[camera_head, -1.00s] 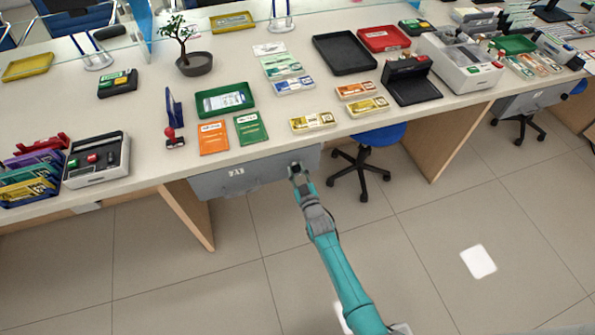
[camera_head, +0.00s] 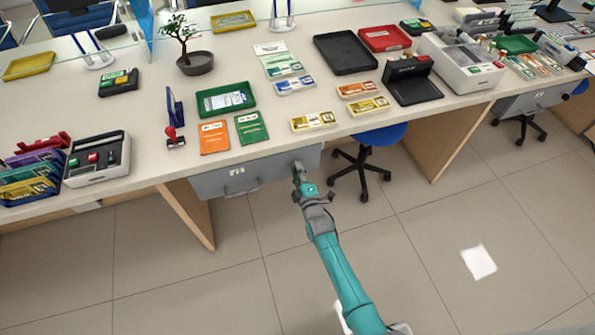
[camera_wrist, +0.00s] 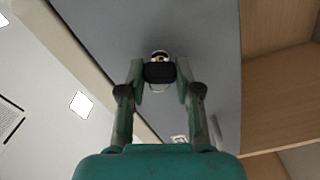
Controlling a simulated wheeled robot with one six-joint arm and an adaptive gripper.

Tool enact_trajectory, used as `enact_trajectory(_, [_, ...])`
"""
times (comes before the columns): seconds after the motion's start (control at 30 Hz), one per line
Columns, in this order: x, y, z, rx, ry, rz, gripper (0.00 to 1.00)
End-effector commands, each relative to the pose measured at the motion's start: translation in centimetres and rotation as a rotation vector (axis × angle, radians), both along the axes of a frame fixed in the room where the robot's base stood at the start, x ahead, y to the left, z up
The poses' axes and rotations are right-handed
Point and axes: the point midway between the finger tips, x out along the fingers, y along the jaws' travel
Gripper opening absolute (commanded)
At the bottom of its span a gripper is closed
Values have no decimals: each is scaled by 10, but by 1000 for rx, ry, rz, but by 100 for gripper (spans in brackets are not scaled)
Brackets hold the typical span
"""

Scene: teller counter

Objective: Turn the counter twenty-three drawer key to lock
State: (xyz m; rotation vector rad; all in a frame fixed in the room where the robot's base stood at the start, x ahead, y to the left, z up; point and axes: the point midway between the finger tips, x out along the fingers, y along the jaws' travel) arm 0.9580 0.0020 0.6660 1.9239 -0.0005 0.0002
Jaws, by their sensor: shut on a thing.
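The grey drawer (camera_head: 215,184) hangs under the counter's front edge and looks shut. It has a small white number label (camera_head: 236,171), too blurred to read surely. My gripper (camera_head: 298,170) is at the right end of the drawer face. In the wrist view, my gripper (camera_wrist: 160,76) is shut on the black head of the key (camera_wrist: 160,73), one finger on each side. The key sits at a round metal lock (camera_wrist: 159,55) on the drawer face (camera_wrist: 215,60). The key's shaft is hidden, and the lock's inner state cannot be seen.
The white counter top (camera_head: 290,145) runs above the drawer. A wooden panel (camera_head: 186,212) stands below left, and another (camera_head: 445,140) farther right. A blue stool (camera_head: 378,136) is right of my gripper.

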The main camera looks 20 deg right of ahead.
Motion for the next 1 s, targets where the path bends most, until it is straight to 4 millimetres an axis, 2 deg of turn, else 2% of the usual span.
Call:
enact_trajectory(0.2, [0, 1, -1, -170, 1, 1, 0])
enact_trajectory(0.5, [0, 1, -1, -319, 1, 1, 0])
enact_trajectory(1.0, [0, 1, -2, -371, 2, 1, 0])
